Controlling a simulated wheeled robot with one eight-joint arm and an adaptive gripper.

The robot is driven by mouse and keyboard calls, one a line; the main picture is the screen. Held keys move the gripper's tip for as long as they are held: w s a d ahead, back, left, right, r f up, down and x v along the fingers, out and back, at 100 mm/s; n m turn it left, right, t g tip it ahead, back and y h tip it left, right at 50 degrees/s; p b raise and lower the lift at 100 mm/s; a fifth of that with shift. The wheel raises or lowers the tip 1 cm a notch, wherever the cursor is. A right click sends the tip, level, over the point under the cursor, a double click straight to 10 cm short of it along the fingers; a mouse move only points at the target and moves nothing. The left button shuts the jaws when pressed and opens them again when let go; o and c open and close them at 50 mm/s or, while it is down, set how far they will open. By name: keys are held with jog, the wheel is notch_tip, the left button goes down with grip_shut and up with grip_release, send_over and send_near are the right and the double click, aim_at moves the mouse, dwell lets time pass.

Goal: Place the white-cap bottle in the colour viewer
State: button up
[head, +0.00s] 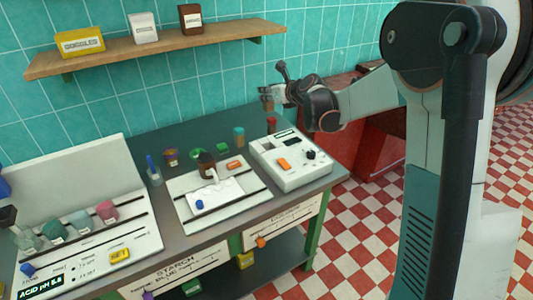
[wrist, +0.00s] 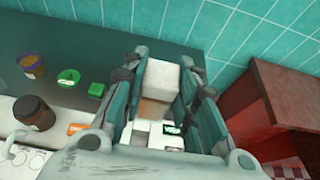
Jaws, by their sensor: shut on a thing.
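My gripper (head: 268,94) is raised above the back right of the bench in the head view. In the wrist view my gripper (wrist: 160,95) is shut on the white-cap bottle; its blocky white cap (wrist: 165,76) shows between the fingers, with part of a tan body (wrist: 150,111) below. In the head view the bottle is small and mostly covered by the fingers. A white device (head: 292,165) with an orange block, a dark knob and a small display stands at the bench's right end. It looks like the colour viewer, but its label is unreadable. The held bottle is above and apart from it.
A brown jar (head: 207,163) stands on the middle white board (head: 240,203). A sloped panel (head: 85,240) with several jars is at left. A red cabinet (wrist: 277,115) is right of the bench.

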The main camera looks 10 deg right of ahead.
notch_tip(320, 180, down, 20)
jog(key=b, duration=0.6)
jog(key=shift+w+r, duration=0.1)
jog(key=shift+r, duration=0.1)
jog(key=shift+b, duration=0.3)
jog(key=shift+f, duration=0.2)
jog(key=o, duration=1.1)
jog(key=shift+r, duration=0.15)
